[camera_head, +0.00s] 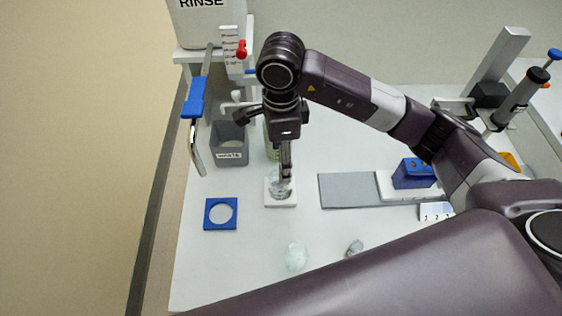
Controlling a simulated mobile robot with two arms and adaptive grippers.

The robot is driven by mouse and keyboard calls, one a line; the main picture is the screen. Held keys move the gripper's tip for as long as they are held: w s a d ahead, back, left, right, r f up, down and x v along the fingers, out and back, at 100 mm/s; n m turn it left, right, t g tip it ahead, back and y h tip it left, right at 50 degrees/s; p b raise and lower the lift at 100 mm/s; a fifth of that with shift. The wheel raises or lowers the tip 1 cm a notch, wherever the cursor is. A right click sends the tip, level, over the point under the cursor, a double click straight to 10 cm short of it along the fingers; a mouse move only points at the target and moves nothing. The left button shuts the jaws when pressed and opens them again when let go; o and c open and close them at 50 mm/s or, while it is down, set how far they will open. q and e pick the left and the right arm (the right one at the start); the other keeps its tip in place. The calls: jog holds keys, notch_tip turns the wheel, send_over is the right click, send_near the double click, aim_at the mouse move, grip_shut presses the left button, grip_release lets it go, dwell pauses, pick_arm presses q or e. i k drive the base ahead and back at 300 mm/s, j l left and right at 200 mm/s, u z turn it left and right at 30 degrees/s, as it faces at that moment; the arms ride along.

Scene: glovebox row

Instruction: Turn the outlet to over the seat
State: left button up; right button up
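The outlet is a bent metal pipe (195,152) with a blue sleeve (194,97), coming from the white RINSE container (208,24) and reaching past the table's left edge. A blue square plate with a pale round centre (220,213) lies front left. A white square block (288,201) holds a clear, glassy piece (279,188); I cannot tell which of these two is the seat. My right gripper (286,176) points down over the white block, fingers close together at the glassy piece. Whether it grips it is unclear. My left gripper is out of view.
A grey WASTE bin (230,155) stands between the outlet and my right gripper. A grey mat (347,190) and a blue box (413,173) lie to the right. A pale round lump (296,257) and a small grey piece (355,247) lie in front. A red-knobbed fixture (241,49) stands behind.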

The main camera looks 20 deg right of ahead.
aim_at(235, 95)
jog(key=k+j, duration=0.2)
jog(key=k, duration=0.3)
jog(key=k+j, duration=0.2)
jog(key=k, duration=0.25)
jog(key=k+j, duration=0.25)
jog(key=k, duration=0.25)
